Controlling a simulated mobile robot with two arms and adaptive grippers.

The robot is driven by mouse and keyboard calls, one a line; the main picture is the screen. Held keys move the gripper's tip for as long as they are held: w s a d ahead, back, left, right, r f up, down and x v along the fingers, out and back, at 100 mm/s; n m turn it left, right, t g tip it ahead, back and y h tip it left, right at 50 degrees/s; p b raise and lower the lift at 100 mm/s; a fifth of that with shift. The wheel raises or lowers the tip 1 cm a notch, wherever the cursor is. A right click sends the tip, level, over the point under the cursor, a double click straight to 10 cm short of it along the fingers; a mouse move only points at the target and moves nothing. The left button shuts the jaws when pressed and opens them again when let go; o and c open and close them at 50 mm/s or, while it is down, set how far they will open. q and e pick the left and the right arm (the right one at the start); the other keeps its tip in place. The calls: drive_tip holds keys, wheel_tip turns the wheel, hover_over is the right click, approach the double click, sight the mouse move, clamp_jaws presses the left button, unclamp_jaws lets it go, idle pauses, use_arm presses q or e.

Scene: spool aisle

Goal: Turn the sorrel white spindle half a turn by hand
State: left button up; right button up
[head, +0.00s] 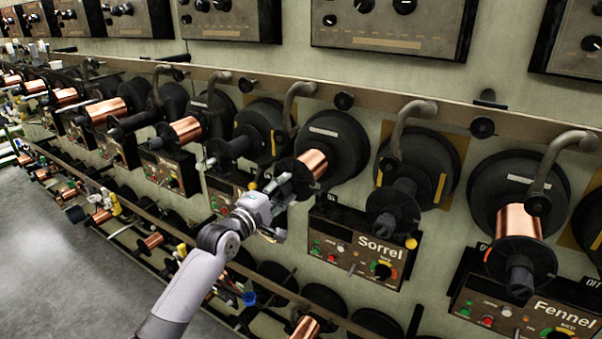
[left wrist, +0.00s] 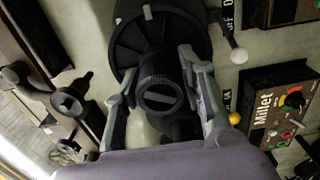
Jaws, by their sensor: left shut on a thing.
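The Sorrel panel (head: 360,240) is on the wall right of my left gripper (head: 279,190). The spindle to its upper left carries copper wire (head: 312,163) in front of a large dark disc (head: 338,145). My left gripper is at the near end of this spindle, and its hand hides most of that end. In the left wrist view, the gripper (left wrist: 157,75) is shut on a black spindle end (left wrist: 160,97) with a slotted cap, one finger on each side. A white ball lever (left wrist: 238,55) stands beside the disc. My right gripper is not in view.
An empty black spindle (head: 393,208) with a yellow knob (head: 411,243) stands right of the gripper. The Fennel panel (head: 525,315) is farther right. The left wrist view shows a Millet panel (left wrist: 280,105). Curved arms hang from a rail (head: 380,97). Floor (head: 65,250) is open at left.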

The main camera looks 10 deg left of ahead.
use_arm(q)
drive_tip(key=n, duration=0.3)
drive_tip(key=shift+c, duration=0.2)
drive_tip(key=n, duration=0.4)
drive_tip(key=shift+d+n, duration=0.1)
drive_tip(key=shift+n, duration=0.2)
drive_tip(key=n, duration=0.4)
drive_tip(key=shift+n, duration=0.3)
drive_tip(key=n, duration=0.4)
drive_tip(key=shift+f, duration=0.15)
drive_tip(key=o, duration=1.2)
drive_tip(key=shift+o, duration=0.2)
